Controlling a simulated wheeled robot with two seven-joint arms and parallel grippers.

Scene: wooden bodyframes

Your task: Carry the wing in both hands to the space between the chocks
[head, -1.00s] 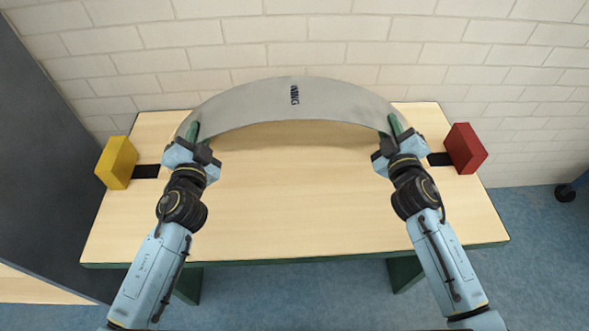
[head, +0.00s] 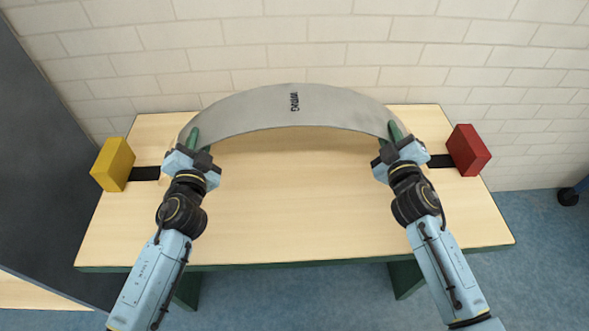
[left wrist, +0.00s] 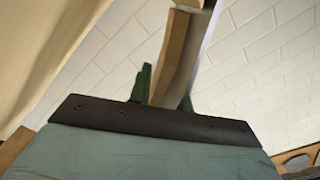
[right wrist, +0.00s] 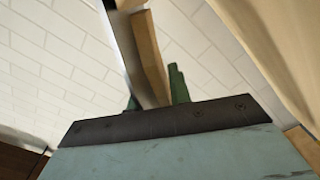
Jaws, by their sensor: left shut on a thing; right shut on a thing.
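The wing's edge runs between the green fingers in the left wrist view (left wrist: 185,60) and in the right wrist view (right wrist: 140,60). A yellow chock (head: 113,164) stands at the table's left edge and a red chock (head: 468,150) at its right edge. I cannot tell the wing's height over the table.
The wooden table (head: 290,210) with a green edge is bare in front of the wing. Black strips (head: 145,173) lie beside the chocks. A pale brick wall (head: 300,40) rises close behind the table. A dark panel (head: 45,170) stands at the left.

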